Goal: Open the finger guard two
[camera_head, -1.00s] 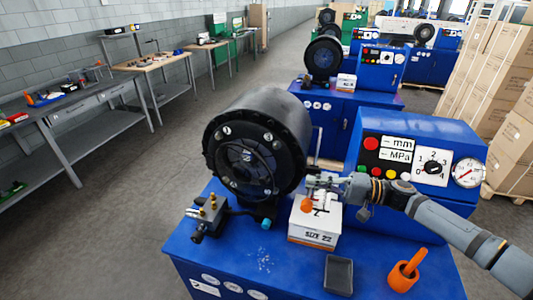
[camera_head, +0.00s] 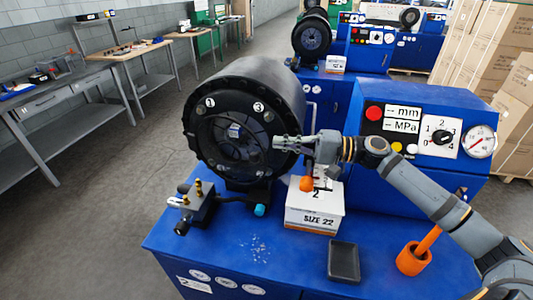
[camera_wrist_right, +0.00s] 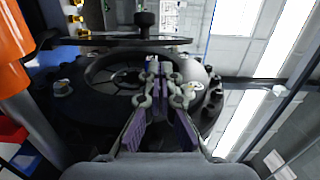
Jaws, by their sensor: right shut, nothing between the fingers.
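The near blue crimper has a big black round head (camera_head: 262,90). A dark, see-through round finger guard (camera_head: 222,150) seems to cover its face; numbers 1 and 3 show on the face. The guard's dark edge (camera_wrist_right: 110,42) and a black knob (camera_wrist_right: 146,20) show in the right wrist view. A label with a 2 (camera_head: 193,284) is on the machine's front. My right gripper (camera_head: 278,142) is shut and empty at the right side of the face. Its fingertips (camera_wrist_right: 160,68) point at the head's ring; I cannot tell whether they touch the guard. My left gripper is out of view.
A white SIZE 22 box (camera_head: 313,215) stands below the gripper, with an orange piece (camera_head: 306,184) above it. A brass-fitted block (camera_head: 197,203), black tray (camera_head: 343,262) and orange cup (camera_head: 412,260) sit on the blue top. The control panel (camera_head: 425,135) is behind my arm.

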